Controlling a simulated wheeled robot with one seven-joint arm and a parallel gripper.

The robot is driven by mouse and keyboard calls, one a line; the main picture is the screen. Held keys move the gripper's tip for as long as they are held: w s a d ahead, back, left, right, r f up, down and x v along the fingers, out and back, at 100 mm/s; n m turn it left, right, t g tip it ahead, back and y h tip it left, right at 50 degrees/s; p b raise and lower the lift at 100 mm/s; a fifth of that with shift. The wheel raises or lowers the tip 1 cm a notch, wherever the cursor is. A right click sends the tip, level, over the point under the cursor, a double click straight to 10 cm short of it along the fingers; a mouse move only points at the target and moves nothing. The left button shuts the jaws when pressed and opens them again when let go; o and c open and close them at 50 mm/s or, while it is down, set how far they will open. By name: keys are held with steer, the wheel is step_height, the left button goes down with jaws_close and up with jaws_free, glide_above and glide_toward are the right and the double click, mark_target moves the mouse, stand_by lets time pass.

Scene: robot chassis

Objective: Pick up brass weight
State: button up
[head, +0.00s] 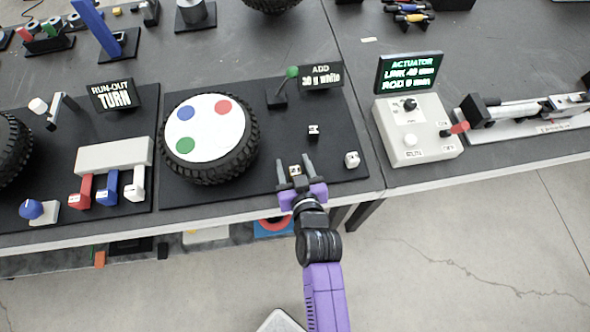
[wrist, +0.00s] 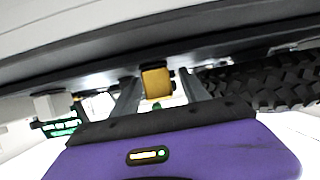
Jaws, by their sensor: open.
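My gripper (head: 294,163), purple with two grey fingers, is open at the front edge of the middle black board. A small brass weight (head: 295,171) shows between its fingers in the head view, partly hidden by them. In the wrist view the brass weight (wrist: 157,83) is a yellow-gold block between the two open fingers (wrist: 161,78), with a gap visible on the left side. Contact with the right finger cannot be told.
A small dark-and-white block (head: 313,131) and a pale block (head: 352,160) stand nearby on the board (head: 335,113). A large tyre (head: 252,150) with a white disc is left of my gripper. A white control box (head: 430,145) stands right. A green-knobbed lever (head: 292,73) is behind.

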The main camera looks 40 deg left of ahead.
steer(key=shift+w+a+f, duration=0.2)
steer(key=shift+w+a, duration=0.05)
steer(key=shift+a, duration=0.05)
jaws_close()
